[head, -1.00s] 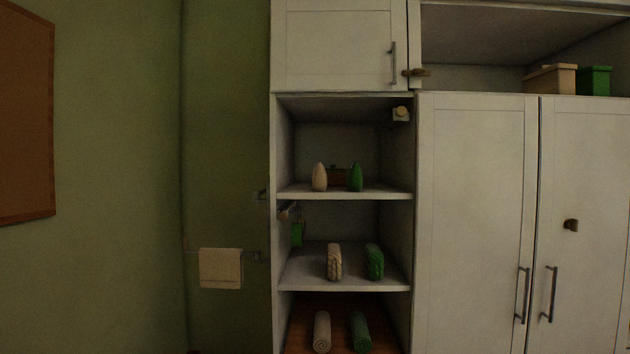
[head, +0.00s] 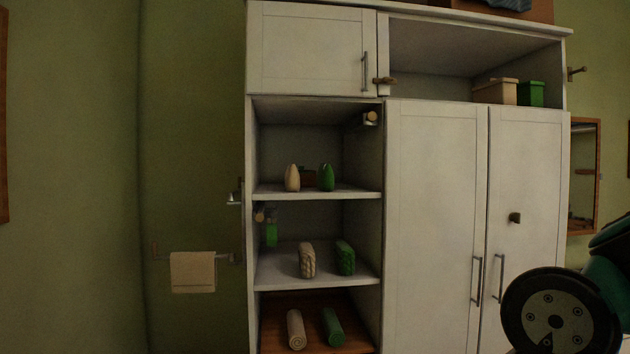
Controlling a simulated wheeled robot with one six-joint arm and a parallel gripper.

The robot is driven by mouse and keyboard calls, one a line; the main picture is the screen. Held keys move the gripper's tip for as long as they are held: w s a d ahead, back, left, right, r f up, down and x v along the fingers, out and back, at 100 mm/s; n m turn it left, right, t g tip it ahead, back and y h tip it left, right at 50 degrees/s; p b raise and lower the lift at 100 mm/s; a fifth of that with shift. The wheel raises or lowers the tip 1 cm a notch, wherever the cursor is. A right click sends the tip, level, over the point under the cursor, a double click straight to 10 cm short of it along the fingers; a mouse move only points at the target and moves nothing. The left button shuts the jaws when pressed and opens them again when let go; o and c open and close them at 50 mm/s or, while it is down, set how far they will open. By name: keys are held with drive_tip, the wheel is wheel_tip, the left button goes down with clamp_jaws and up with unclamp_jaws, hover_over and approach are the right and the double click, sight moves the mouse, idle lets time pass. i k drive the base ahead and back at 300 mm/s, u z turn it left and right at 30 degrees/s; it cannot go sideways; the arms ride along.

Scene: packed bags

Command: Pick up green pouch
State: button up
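Several green things stand in the white cabinet, and I cannot tell for sure which is the green pouch. A tapered green item (head: 326,178) stands upright on the upper shelf, beside a similar beige one (head: 292,178). A bulky, textured green item (head: 345,257) stands on the middle shelf, right of a beige one (head: 307,260). A green roll (head: 333,326) lies on the bottom shelf next to a beige roll (head: 296,329). My gripper is not in view; only a part of my arm shows at the lower right.
The cabinet's tall doors (head: 436,220) are shut. A beige box (head: 496,92) and a green box (head: 531,94) sit in its upper right niche. A beige towel (head: 193,272) hangs on a rail at the left. A wooden-framed mirror (head: 583,175) is at the right.

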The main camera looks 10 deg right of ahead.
sight(325, 182)
drive_tip(key=i, duration=1.4)
